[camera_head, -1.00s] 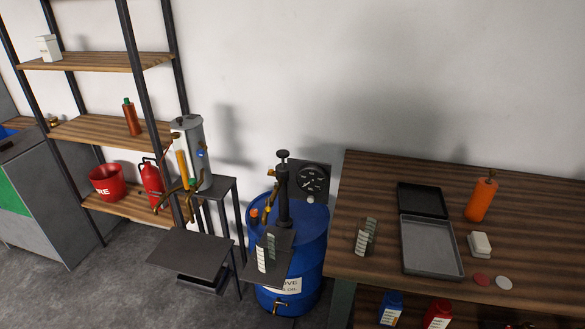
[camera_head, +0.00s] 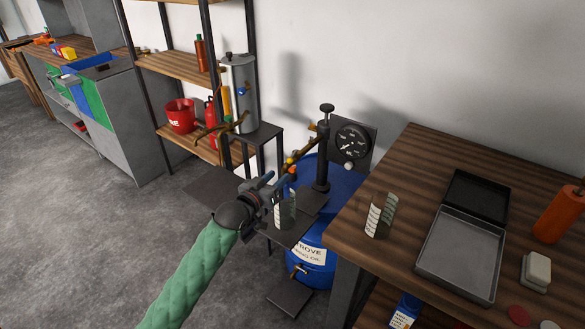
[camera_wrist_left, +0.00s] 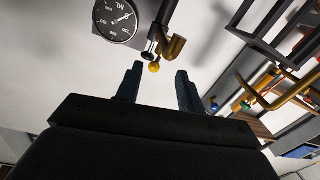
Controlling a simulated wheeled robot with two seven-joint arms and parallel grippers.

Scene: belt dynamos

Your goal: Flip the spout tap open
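A brass spout (camera_head: 304,147) runs from the black hand pump (camera_head: 323,160) on the blue drum (camera_head: 345,190). In the left wrist view the brass spout end (camera_wrist_left: 173,47) hangs beside the pump, with a small yellow ball knob (camera_wrist_left: 154,67) at its tap. My left gripper (camera_head: 276,182) is at the spout's outlet side, above the small shelf. In the wrist view its two fingers (camera_wrist_left: 156,88) are apart with nothing between them. The knob lies beyond the fingertips, roughly in line with the gap, and looks apart from them. My right gripper is not in view.
A measuring beaker (camera_head: 285,210) stands on the small dark shelf just below my gripper. A round gauge (camera_head: 352,141) is behind the pump. A grey tank (camera_head: 240,95) with brass pipes stands to the left. The wooden bench (camera_head: 405,190) is to the right.

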